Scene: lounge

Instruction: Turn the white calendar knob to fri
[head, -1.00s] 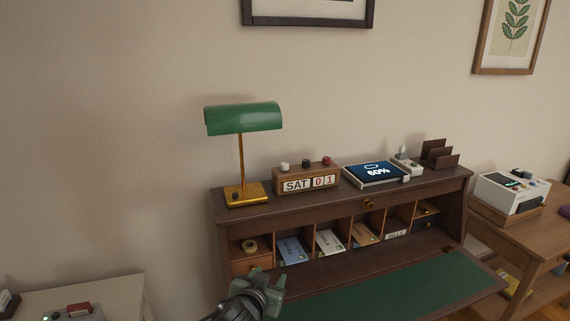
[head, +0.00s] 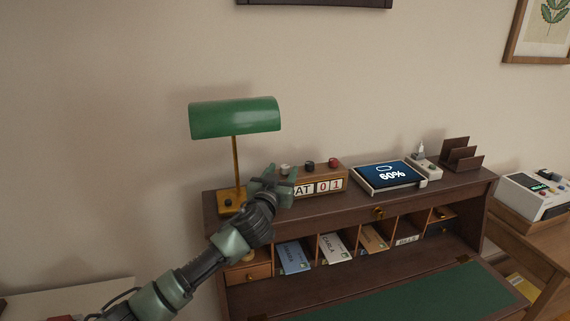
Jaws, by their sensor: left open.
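The wooden calendar block (head: 322,176) stands on top of the desk. Its day window is partly hidden by my left gripper; "AT" shows of the day, and "01" shows in red beside it. The white knob (head: 284,169) is the leftmost of three knobs on its top, with a black knob (head: 309,166) and a red knob (head: 333,162) to its right. My left gripper (head: 280,179) is open in front of the calendar's left end, close to the white knob. I cannot tell whether it touches the knob. My right gripper is not in view.
A green-shaded brass lamp (head: 235,118) stands just left of the calendar, close to my left arm. Envelopes fill cubbies below.

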